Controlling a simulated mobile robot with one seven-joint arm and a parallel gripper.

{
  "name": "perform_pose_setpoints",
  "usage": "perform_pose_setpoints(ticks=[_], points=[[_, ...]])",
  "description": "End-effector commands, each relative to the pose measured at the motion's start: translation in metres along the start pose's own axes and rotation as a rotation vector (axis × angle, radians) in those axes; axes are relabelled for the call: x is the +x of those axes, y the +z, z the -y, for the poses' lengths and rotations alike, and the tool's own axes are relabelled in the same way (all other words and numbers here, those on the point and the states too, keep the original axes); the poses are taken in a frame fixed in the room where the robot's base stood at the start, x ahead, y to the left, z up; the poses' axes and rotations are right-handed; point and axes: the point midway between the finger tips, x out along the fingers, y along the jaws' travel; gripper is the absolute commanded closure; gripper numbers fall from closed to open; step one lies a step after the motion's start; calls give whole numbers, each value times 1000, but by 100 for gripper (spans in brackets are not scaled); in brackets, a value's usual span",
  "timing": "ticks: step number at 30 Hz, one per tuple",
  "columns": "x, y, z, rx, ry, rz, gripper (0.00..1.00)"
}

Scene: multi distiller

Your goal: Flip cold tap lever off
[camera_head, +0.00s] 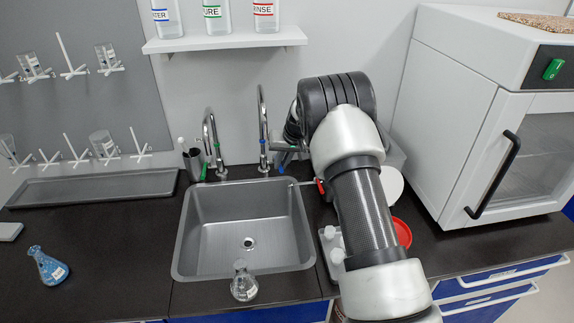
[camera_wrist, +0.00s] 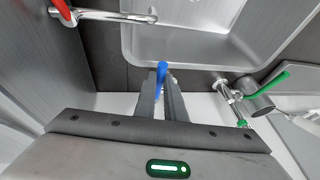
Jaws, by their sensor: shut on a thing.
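The blue tap lever (camera_wrist: 161,70) sits between the two fingers of my gripper (camera_wrist: 163,88) in the wrist view. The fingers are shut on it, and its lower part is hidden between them. In the head view my gripper (camera_head: 284,148) reaches in from the right at the tall blue-marked tap (camera_head: 263,120) behind the sink. There the lever is mostly hidden by my gripper and arm. The tap's spout curves up and over toward the sink.
A green-levered tap (camera_head: 208,130) stands left of the blue one. A red lever (camera_head: 320,187) is on the right, beside my arm. The steel sink (camera_head: 189,248) is empty. A flask (camera_head: 243,283) stands at its front edge. A white cabinet (camera_head: 440,130) is on the right.

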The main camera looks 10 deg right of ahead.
Motion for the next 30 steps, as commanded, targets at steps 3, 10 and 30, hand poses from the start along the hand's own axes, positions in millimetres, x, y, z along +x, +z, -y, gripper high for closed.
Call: perform_pose_setpoints(ticks=[3,10,30], points=[[1,1,7,52,23,-11,100],[1,1,8,74,29,-15,100],[-11,0,8,71,29,-17,71]])
